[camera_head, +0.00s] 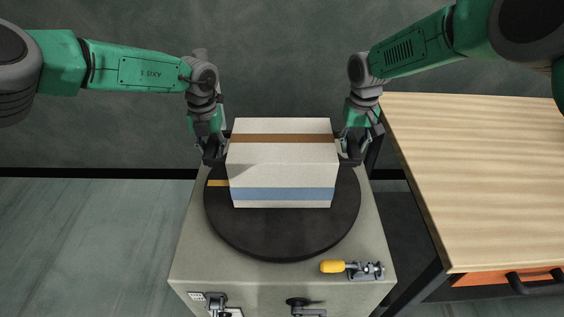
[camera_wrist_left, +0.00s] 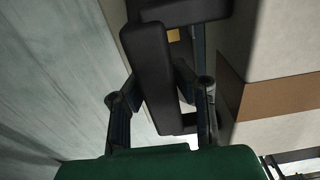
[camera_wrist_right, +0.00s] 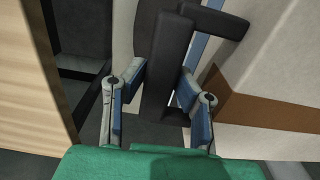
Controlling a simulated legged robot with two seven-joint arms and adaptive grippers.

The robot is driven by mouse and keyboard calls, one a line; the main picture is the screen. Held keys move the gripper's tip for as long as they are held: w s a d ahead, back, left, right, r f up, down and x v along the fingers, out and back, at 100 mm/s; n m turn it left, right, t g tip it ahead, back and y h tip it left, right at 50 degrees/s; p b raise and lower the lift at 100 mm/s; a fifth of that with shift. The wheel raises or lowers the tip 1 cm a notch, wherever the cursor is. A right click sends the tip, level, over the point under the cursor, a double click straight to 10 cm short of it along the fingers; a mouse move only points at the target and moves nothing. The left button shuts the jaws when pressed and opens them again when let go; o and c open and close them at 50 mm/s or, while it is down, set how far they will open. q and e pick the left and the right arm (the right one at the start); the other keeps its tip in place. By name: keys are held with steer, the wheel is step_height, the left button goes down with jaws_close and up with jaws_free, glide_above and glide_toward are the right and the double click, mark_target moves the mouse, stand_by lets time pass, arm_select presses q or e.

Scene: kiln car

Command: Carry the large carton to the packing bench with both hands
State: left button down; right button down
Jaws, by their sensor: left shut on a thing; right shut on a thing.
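The large carton (camera_head: 282,172) is off-white with a brown band on top and a blue stripe on its front. It is upright over the black turntable (camera_head: 283,243) and appears to rest on it. My left gripper (camera_head: 212,152) is at its left side, shut on a black side handle (camera_wrist_left: 155,75). My right gripper (camera_head: 351,152) is at its right side, shut on the other black handle (camera_wrist_right: 170,70). The carton's side also shows in the left wrist view (camera_wrist_left: 280,45) and the right wrist view (camera_wrist_right: 275,60). The packing bench (camera_head: 485,170), with a pale wooden top, stands at the right.
The turntable is on a grey cabinet (camera_head: 190,260). A yellow-handled toggle clamp (camera_head: 350,268) sits at its front right corner. A narrow dark gap separates cabinet and bench. The bench top is clear, with an orange drawer (camera_head: 500,278) below. Open floor lies left.

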arm_select(q)
steer(key=shift+w+r, duration=0.15)
steer(key=shift+r, duration=0.2)
arm_select(e)
steer(key=shift+w+r, duration=0.1)
steer(key=shift+r, duration=0.15)
